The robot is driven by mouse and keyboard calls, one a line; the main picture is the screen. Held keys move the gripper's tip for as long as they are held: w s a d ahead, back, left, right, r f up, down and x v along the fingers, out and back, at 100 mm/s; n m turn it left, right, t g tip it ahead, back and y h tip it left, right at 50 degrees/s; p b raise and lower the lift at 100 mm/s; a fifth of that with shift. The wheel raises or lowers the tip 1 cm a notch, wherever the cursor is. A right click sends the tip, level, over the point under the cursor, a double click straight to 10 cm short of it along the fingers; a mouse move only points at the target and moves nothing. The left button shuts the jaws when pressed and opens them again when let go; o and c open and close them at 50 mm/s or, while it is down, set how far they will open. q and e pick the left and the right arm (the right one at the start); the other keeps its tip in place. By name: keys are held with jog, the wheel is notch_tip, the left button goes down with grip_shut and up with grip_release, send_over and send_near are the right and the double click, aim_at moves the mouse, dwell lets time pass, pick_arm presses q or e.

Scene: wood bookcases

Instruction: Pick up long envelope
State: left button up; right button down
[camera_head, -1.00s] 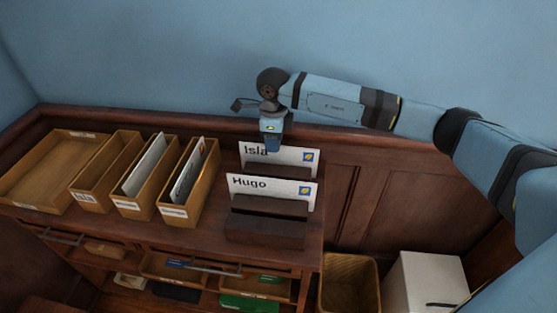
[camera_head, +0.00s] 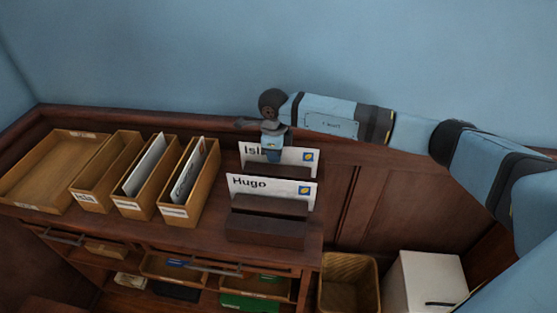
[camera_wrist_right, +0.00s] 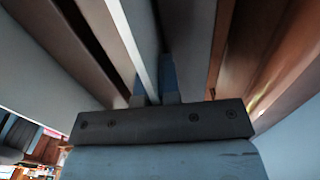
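Two white envelopes stand upright in dark wooden holders on top of the bookcase: one marked "Hugo" (camera_head: 272,187) in front and one marked "Isla" (camera_head: 291,155) behind it. Neither is clearly the longer one. My right gripper (camera_head: 272,157) points down at the Isla envelope's top edge and covers part of its name. In the right wrist view, my right gripper's two blue fingers (camera_wrist_right: 155,85) stand apart, with a thin white edge (camera_wrist_right: 139,55) running between them. Firm contact cannot be made out. My left gripper is not in view.
Wooden trays stand left of the holders: a wide empty one (camera_head: 50,180), a narrow one (camera_head: 93,190), and two with envelopes (camera_head: 150,205) (camera_head: 182,211). The dark front holder (camera_head: 265,228) is near the right edge. A bin (camera_head: 349,285) and a white box (camera_head: 428,282) are below right.

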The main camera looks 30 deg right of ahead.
notch_tip(320, 180, up, 20)
dwell(0.8)
dwell(0.8)
